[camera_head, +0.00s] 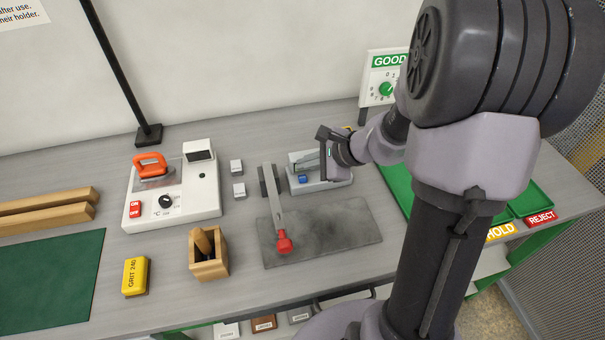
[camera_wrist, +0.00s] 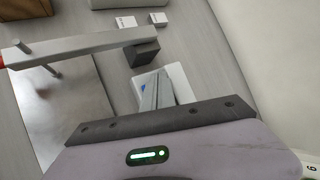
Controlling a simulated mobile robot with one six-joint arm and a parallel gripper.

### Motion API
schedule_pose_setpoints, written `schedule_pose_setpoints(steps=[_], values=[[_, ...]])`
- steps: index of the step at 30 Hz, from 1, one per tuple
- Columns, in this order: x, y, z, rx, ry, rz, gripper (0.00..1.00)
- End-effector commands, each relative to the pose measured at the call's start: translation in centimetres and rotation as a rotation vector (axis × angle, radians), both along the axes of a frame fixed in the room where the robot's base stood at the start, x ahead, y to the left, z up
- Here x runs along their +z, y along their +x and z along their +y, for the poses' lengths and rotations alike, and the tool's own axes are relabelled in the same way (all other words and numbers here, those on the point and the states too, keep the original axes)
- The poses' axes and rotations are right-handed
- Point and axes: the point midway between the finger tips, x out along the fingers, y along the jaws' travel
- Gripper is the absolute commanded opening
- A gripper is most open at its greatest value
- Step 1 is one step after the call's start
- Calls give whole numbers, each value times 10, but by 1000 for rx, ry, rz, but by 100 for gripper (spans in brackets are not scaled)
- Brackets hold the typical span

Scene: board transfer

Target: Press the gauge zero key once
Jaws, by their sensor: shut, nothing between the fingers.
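The gauge is a small pale block (camera_head: 335,182) on the bench at centre, with a blue key (camera_head: 303,179) on its top near the front left. My gripper (camera_head: 297,165) is shut and empty. Its thin fingers reach over the gauge, behind the blue key in the head view. In the wrist view the gauge (camera_wrist: 180,80) lies beneath the fingers (camera_wrist: 160,73), and the blue key (camera_wrist: 143,88) shows just left of them. The fingers appear apart from the key. I cannot tell their height above the gauge, and the rest of its top is partly hidden.
A lever with a red knob (camera_head: 283,243) stands left of the gauge, over a dark plate (camera_head: 345,225). Green trays (camera_head: 395,180) lie right, partly behind my arm.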

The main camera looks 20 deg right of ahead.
Motion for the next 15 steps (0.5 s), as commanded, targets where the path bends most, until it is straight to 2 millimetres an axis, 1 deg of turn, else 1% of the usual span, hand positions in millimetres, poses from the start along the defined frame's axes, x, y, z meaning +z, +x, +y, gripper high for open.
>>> schedule_pose_setpoints(steps=[1, 9, 15], values=[[10, 0, 0, 0, -1, -1, 0], [36, 0, 0, 0, -1, -1, 0], [35, 0, 0, 1, -1, 0, 0]])
